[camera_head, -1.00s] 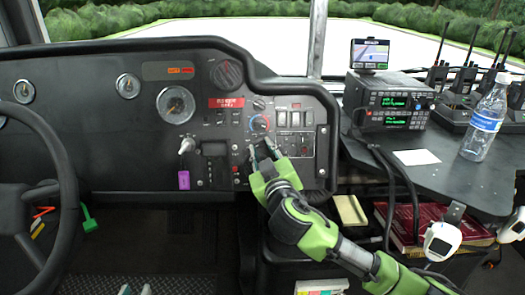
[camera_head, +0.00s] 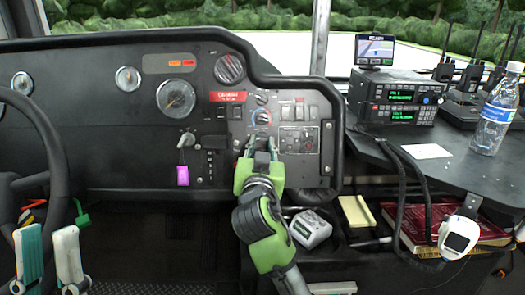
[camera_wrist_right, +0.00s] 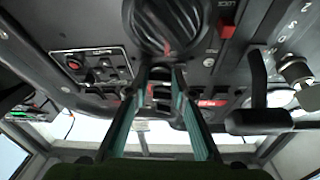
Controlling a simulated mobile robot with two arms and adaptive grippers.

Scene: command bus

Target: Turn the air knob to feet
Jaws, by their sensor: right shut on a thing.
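The air knob (camera_wrist_right: 168,18) is a large ridged black knob with a red mark at the top of the right wrist view. In the head view it is the dark knob (camera_head: 261,144) below the knob with a red and blue ring (camera_head: 261,117), mostly hidden by my fingers. My right gripper (camera_head: 261,141) is shut on it, one finger on each side; the fingers also show in the right wrist view (camera_wrist_right: 164,72). The setting it points to cannot be read. My left gripper (camera_head: 48,232) is open and empty at the lower left, in front of the steering wheel.
The steering wheel (camera_head: 62,150) stands at the far left. Rocker switches (camera_head: 299,112) lie to the right. A radio (camera_head: 395,98) and a bottle (camera_head: 495,115) stand on the side desk.

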